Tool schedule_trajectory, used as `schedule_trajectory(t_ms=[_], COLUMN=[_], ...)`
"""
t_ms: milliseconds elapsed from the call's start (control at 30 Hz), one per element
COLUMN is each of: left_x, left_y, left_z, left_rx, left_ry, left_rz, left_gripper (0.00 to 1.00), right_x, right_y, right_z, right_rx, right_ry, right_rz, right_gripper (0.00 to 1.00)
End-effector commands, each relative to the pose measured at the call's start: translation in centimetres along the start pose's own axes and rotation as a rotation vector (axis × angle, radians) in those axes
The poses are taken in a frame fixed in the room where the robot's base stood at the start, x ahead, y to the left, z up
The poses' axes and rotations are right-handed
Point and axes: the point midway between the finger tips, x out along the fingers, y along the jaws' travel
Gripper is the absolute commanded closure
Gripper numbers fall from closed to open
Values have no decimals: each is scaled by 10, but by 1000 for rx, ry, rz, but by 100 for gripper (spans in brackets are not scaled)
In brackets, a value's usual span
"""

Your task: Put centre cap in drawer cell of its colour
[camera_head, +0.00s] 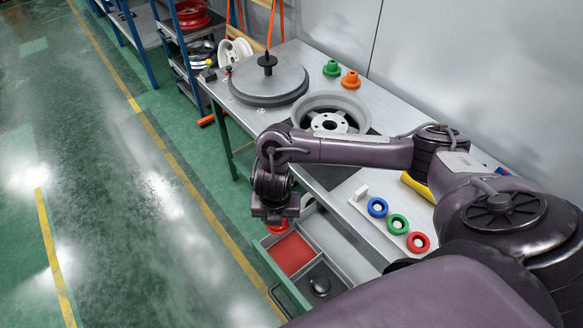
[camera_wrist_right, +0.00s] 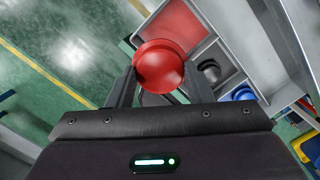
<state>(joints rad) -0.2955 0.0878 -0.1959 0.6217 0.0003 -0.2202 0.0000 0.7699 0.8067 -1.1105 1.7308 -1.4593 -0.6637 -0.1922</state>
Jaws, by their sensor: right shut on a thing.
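My right gripper (camera_head: 275,215) is shut on a red centre cap (camera_wrist_right: 159,66), which also shows as a sliver of red under the jaws in the head view (camera_head: 278,227). The cap is held above and beside the open drawer (camera_head: 270,268) under the bench. The drawer has a red-floored cell (camera_head: 291,253), also seen just beyond the cap in the wrist view (camera_wrist_right: 181,22). A grey cell beside it holds a dark round piece (camera_head: 320,286), seen too in the wrist view (camera_wrist_right: 210,71). My left gripper is out of view.
On the bench stand a grey turntable (camera_head: 268,86), a wheel rim (camera_head: 331,119), green (camera_head: 332,68) and orange (camera_head: 351,80) flanged pieces. A white strip holds blue (camera_head: 377,207), green (camera_head: 397,224) and red (camera_head: 419,242) rings. Left of the drawer is open floor.

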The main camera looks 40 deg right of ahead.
Motion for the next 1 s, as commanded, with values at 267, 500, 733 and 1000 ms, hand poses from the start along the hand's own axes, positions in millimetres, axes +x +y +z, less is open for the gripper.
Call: schedule_trajectory(t_ms=[267, 500, 733, 1000], left_x=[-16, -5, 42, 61], left_y=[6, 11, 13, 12], left_z=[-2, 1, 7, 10], left_rx=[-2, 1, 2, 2], left_ry=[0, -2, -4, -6], left_rz=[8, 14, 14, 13], left_gripper=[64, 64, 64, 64], right_x=[1, 19, 83, 140], right_y=[-31, -36, -36, -37], right_z=[3, 1, -8, -13], right_rx=[-180, -225, -223, -225], right_ry=[6, 6, 9, 6], right_rz=[22, 30, 32, 27], right_gripper=[75, 75, 75, 75])
